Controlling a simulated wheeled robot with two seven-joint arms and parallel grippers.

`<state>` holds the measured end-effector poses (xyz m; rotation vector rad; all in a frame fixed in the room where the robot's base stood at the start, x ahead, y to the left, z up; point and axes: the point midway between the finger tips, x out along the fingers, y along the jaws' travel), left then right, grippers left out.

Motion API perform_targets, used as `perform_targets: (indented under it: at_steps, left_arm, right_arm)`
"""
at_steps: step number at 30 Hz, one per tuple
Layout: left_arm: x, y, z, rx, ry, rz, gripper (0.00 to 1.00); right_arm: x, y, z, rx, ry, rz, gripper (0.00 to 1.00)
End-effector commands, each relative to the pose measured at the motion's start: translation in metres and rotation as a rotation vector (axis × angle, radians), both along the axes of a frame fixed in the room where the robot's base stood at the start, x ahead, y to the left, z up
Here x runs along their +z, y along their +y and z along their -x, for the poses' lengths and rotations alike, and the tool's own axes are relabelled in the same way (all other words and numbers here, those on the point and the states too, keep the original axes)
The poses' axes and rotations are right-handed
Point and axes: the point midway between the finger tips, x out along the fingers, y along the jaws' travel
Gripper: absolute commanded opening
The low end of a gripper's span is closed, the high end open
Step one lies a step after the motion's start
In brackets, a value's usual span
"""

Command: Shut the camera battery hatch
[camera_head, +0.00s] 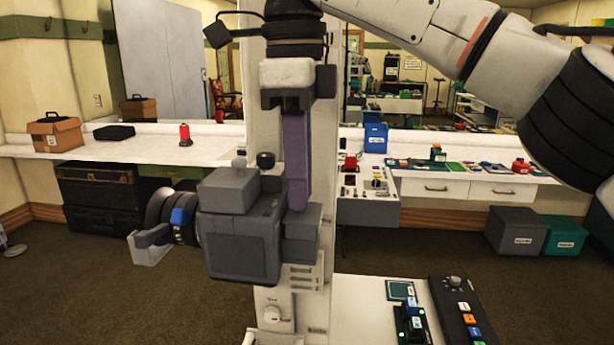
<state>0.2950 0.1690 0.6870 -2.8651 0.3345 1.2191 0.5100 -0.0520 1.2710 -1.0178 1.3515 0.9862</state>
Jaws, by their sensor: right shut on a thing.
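A dark grey camera (243,240) is in the middle of the head view, its black lens (159,207) pointing left with a blue part (181,217) on it. A grey block (303,238) sits at the camera's right side; I cannot tell whether it is the battery hatch or how far that stands open. My right gripper (290,104) points down above the camera and is shut on the top of an upright purple strip (297,160). The strip's lower end reaches the camera's right side, where the join is unclear. My left gripper is not in view.
A long white bench (80,143) runs behind, with a cardboard box (55,133), a red item (185,135) and a blue bin (375,138). A white surface (360,310) with a button panel (462,310) is at lower right. Grey (516,230) and green bins (566,236) stand on the floor.

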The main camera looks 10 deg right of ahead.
Motion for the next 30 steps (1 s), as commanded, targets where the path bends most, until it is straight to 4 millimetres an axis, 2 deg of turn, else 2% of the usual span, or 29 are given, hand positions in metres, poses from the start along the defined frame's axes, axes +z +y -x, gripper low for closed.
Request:
perform_targets:
  at_steps: [17,18,21,30]
  left_arm:
    - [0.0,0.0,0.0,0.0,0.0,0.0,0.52]
    - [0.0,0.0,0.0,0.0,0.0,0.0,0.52]
    - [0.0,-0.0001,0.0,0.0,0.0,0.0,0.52]
    - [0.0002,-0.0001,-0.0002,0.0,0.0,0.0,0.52]
  right_arm:
    - [-0.0025,0.0032,-0.0003,0.003,0.01,0.028,0.0]
    - [-0.0026,0.0033,-0.0003,0.004,0.01,0.028,0.18]
    - [-0.0025,0.0032,-0.0003,0.003,0.01,0.028,0.34]
    - [-0.0012,0.0024,-0.0004,0.001,0.009,0.029,0.34]
